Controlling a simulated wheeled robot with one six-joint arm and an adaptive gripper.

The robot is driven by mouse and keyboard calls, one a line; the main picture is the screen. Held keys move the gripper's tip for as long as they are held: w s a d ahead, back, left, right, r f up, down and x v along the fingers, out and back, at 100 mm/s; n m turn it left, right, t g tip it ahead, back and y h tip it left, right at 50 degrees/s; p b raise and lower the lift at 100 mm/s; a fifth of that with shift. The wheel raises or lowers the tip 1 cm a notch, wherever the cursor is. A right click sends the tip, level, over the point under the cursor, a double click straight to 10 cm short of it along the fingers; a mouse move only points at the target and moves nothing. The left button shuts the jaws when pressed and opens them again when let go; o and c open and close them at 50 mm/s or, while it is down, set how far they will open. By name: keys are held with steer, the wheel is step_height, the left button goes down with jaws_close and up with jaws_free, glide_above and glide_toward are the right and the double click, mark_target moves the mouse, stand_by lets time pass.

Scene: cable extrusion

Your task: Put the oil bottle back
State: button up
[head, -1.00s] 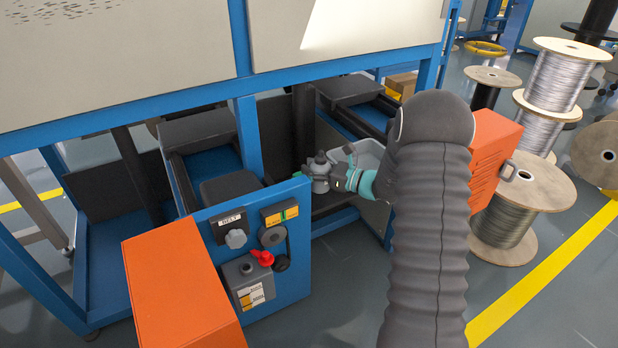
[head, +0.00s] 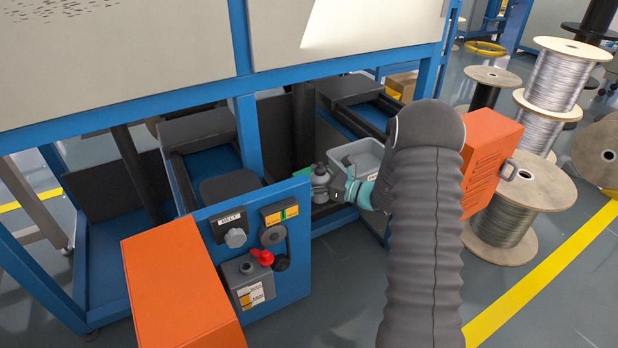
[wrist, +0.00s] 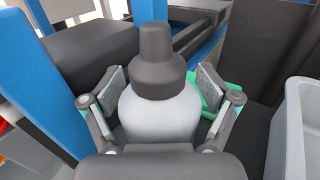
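The oil bottle is pale with a dark cap and shows upright in the wrist view (wrist: 160,116). In the head view the bottle (head: 320,179) is small and partly hidden by my gripper (head: 340,186). The bottle's lower part is hidden. A green surface (wrist: 210,96) shows behind the bottle, and also beside it in the head view (head: 302,174). I cannot tell whether the bottle's base touches anything.
A grey bin (head: 362,157) stands just right of the bottle. The machine's blue frame (head: 246,135) and dark blocks (head: 228,192) lie on the left. A control panel (head: 262,245) stands in front. Wire spools (head: 523,210) stand on the floor at right.

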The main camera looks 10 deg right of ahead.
steer(key=shift+r, duration=0.3)
steer(key=v, duration=1.1)
steer(key=s+a+r+n+g+h, duration=0.2)
steer(key=s+a+r+n+g, duration=0.35)
steer(key=s, duration=0.25)
steer(key=s+a+r+n+g+h, duration=0.2)
steer(key=s+a+r+n+g, duration=0.2)
steer(key=s+a+n, duration=0.35)
steer(key=s+d+r+n+t+h, duration=0.2)
steer(key=s+n+h, duration=0.3)
steer(key=s, duration=0.4)
steer(key=s+d+r+n+t+h, duration=0.2)
steer(key=s+d+r+n+h, duration=0.1)
steer(key=s+n, duration=0.4)
steer(key=shift+s+r+h, duration=0.8)
steer(key=shift+s+h, duration=0.05)
steer(key=shift+h, duration=0.35)
